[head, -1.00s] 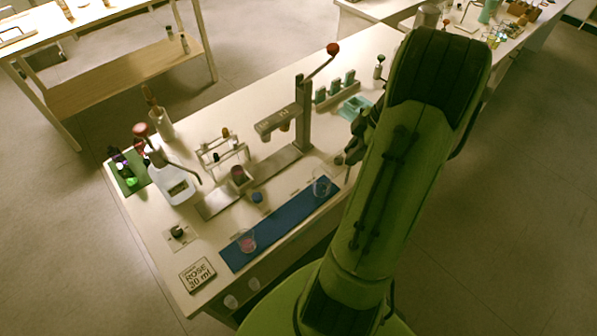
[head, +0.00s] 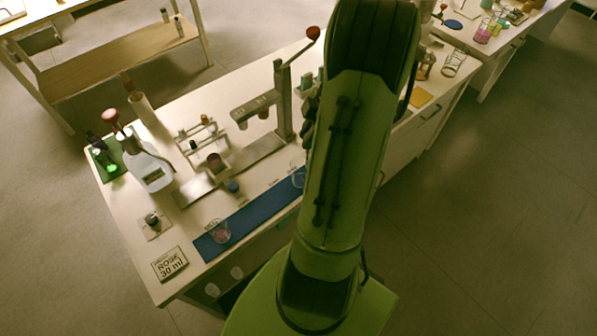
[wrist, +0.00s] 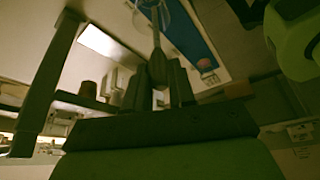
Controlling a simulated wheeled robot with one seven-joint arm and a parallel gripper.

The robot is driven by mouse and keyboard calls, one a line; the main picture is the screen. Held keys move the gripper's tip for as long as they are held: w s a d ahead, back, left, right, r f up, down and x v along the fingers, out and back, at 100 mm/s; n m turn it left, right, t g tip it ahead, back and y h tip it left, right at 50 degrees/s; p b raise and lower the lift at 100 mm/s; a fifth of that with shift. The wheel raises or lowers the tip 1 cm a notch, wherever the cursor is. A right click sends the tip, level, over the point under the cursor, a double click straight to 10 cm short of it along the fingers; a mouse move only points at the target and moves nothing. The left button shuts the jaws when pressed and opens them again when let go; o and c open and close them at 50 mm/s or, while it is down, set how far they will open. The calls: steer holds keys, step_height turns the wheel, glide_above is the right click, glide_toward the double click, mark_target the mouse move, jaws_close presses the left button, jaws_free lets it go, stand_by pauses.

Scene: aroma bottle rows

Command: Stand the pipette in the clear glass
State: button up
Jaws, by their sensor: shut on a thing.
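My gripper (wrist: 163,85) is shut on the pipette (wrist: 157,38), a thin dark stem that extends from between the fingers toward the top of the wrist view. The clear glass (wrist: 172,14) shows at the top of that view, close to the far end of the pipette. I cannot tell whether they touch or whether the tip is over the glass. In the head view the clear glass (head: 298,176) stands at the right end of the blue mat (head: 252,215), partly hidden by my arm. There my gripper is mostly hidden behind the arm.
A glass with pink liquid (head: 219,231) stands at the mat's left end. Behind the mat are a blue cap (head: 233,187), a small rack (head: 203,135) and a press with a red-knobbed lever (head: 284,100). A ROSE sign (head: 170,263) lies at the front left.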

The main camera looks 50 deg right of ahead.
step_height(320, 180, down, 6)
steer(key=b, duration=0.4)
steer(key=o, duration=0.7)
steer(key=p+v, duration=0.6)
steer(key=v, duration=0.9)
steer(key=shift+r, duration=0.4)
